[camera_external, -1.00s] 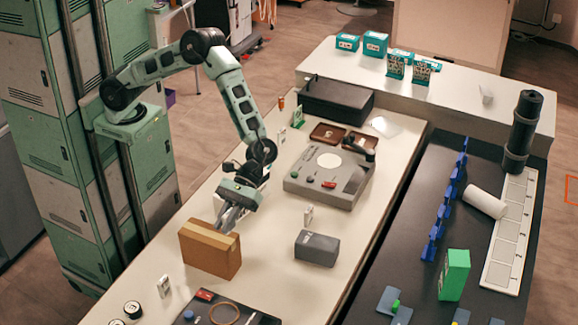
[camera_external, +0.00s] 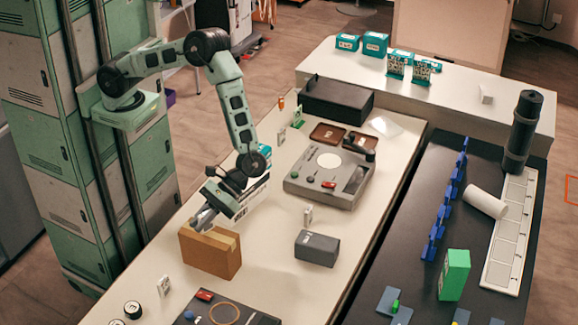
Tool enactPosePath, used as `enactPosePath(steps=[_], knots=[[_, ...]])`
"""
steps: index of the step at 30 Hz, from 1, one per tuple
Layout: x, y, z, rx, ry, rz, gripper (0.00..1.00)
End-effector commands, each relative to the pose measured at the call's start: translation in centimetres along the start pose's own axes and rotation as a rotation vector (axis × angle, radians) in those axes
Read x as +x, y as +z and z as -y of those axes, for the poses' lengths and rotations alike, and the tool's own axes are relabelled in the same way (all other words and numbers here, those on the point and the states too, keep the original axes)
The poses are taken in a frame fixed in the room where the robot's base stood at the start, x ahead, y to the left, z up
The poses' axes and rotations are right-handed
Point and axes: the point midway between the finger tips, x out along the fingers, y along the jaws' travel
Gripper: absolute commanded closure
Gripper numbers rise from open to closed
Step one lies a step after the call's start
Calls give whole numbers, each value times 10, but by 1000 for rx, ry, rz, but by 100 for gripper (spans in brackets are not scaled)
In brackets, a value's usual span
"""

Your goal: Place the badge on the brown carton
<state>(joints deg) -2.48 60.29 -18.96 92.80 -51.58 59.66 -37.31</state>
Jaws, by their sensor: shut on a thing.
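The brown carton (camera_external: 212,254) stands upright on the near part of the pale counter, with a tape strip along its top. My gripper (camera_external: 203,218) is above the carton's top, toward its far left side, with its jaws tilted down. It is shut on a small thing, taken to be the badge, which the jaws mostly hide. I cannot tell whether the held thing touches the carton.
A dark grey box (camera_external: 317,248) stands right of the carton. A small white upright card (camera_external: 308,216) stands behind that box. A grey device (camera_external: 331,177) and a black case (camera_external: 336,99) lie farther back. A dark tray (camera_external: 228,312) is in front. Counter between carton and grey box is clear.

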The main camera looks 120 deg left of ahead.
Motion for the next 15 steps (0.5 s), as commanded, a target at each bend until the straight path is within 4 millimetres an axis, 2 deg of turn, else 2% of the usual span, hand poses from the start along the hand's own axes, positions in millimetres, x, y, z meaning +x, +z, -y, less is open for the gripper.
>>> enactPosePath(steps=[3,14,15], knots=[[4,-7,0,-1,1,-1,100],[6,-12,0,0,1,-1,100],[6,-12,0,1,1,-1,82]])
